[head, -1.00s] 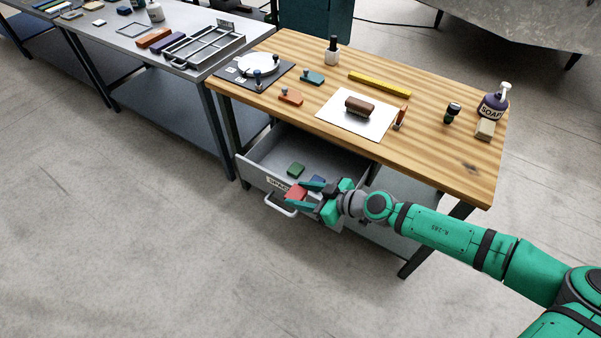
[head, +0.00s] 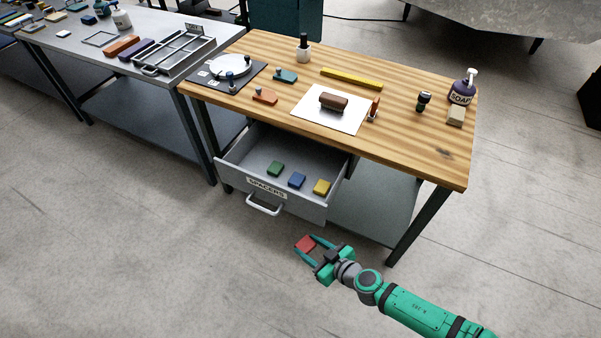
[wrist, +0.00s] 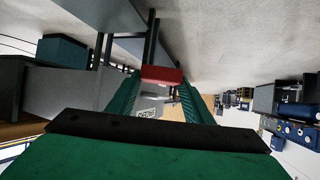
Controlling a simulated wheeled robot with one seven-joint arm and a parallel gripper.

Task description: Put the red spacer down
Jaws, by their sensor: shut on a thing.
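The red spacer (head: 305,243) is a small red block held between the fingertips of my gripper (head: 307,246). In the head view it hangs over the concrete floor, in front of the open drawer and apart from it. The wrist view shows the red spacer (wrist: 162,75) across the tips of both green fingers. My gripper is shut on it. The open grey drawer (head: 225,176), labelled SPACERS, holds a green spacer (head: 275,168), a blue spacer (head: 297,180) and a yellow spacer (head: 321,187), spread in a row.
The wooden workbench (head: 420,150) stands above the drawer. A grey table (head: 70,40) with a divided tray (head: 180,50) stands left. The floor before the drawer is clear.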

